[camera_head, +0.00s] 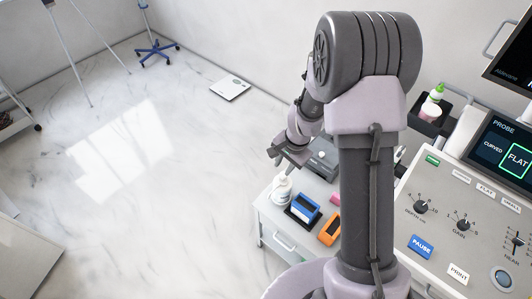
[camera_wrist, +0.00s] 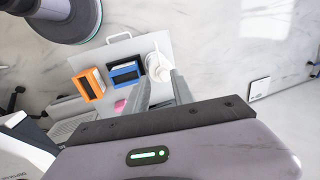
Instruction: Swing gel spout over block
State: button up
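A white pump bottle (camera_head: 281,188) stands on the grey cart top (camera_head: 269,206), left of a blue block-shaped item. In the wrist view the bottle (camera_wrist: 160,72) shows beyond my fingertips, with its pale spout near the top. In the head view my gripper (camera_head: 284,153) is above and behind the bottle.
A blue holder (camera_wrist: 125,72) and an orange holder (camera_wrist: 92,84) stand beside the bottle on the cart. A grey box (camera_head: 322,160) sits at the back of the cart. The console (camera_head: 440,215) is at right. Open floor (camera_head: 130,150) lies to the left.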

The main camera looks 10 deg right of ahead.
aim_at(274, 190)
jog(key=f+b, duration=0.2)
jog(key=f, duration=0.3)
jog(key=w+a+f+b, duration=0.1)
jog(key=f+b, duration=0.1)
jog(key=f, duration=0.4)
jog(key=w+f+b, duration=0.1)
jog(key=f+b, duration=0.1)
jog(key=f, duration=0.4)
jog(key=shift+w+a+f, duration=0.1)
jog(key=shift+a+f, duration=0.05)
jog(key=shift+a, duration=0.25)
grip_shut()
